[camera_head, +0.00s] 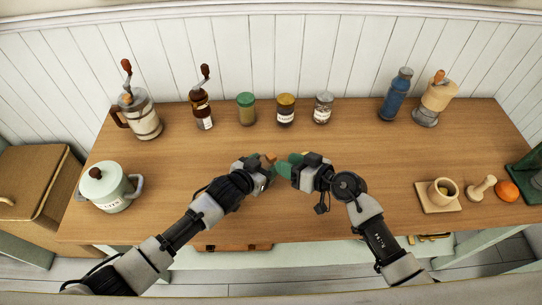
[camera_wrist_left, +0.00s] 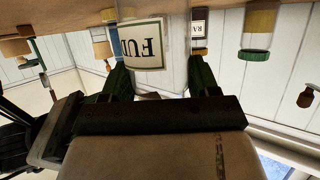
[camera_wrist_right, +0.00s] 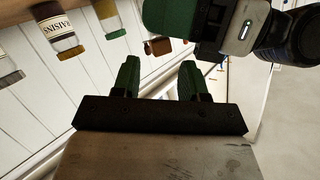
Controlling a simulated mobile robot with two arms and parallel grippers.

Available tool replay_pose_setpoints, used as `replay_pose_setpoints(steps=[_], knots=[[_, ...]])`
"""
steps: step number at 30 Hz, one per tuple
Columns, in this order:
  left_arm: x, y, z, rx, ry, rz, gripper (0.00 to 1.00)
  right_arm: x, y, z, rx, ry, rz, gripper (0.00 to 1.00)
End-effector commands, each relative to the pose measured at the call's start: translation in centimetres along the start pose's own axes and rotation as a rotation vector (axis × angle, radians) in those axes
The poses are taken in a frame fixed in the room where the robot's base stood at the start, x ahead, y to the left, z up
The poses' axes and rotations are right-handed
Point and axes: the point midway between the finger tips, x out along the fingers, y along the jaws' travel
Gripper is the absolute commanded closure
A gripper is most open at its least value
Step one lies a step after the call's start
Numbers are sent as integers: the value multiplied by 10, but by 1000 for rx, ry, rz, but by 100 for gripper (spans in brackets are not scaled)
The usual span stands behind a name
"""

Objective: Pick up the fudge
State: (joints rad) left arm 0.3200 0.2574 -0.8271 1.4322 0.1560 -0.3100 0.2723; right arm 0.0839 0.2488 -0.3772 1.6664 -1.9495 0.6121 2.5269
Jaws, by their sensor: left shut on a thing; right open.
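The fudge (camera_wrist_left: 140,46), a container with a pale label whose upside-down letters begin "FU", is in the left wrist view between the green fingers. My left gripper (camera_head: 269,163) is shut on it above the middle of the table. In the head view the fudge is mostly hidden by the grippers. My right gripper (camera_head: 285,166) is close beside the left one at its right. In the right wrist view the right gripper (camera_wrist_right: 158,82) is open with nothing between its fingers, and the left gripper's green finger (camera_wrist_right: 168,15) is just beyond it.
Along the back stand a green-lidded jar (camera_head: 246,110), a raisins jar (camera_head: 285,109), a silver-lidded jar (camera_head: 323,108), grinders (camera_head: 202,110) and a blue bottle (camera_head: 394,97). A white pot (camera_head: 108,190) is at left; a mortar (camera_head: 438,192) and an orange (camera_head: 507,191) are at right.

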Motion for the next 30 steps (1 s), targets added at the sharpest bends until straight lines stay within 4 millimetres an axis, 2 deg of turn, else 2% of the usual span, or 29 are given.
replay_pose_setpoints(steps=[5, 12, 16, 22, 23, 29, 30], knots=[[0, 0, 0, 0, -1, -1, 70, 18, 0, -1, 1, 1, -2, 57], [0, 0, 0, 0, -1, -1, 70, 55, 0, -1, 0, 1, -1, 57], [0, 0, 0, 0, -1, 0, 69, 63, -1, 0, -2, -2, -2, 57], [0, 2, 0, 0, 1, 3, 70, 63, -1, 2, 0, -5, -3, 57], [0, 2, 0, 0, 1, 3, 70, 63, -1, 2, 0, -5, -3, 60], [0, 3, 0, -1, 2, 5, 69, 64, -3, 4, 2, -8, -7, 90], [1, 3, 0, -1, 2, 5, 69, 64, -3, 4, 2, -9, -8, 92]])
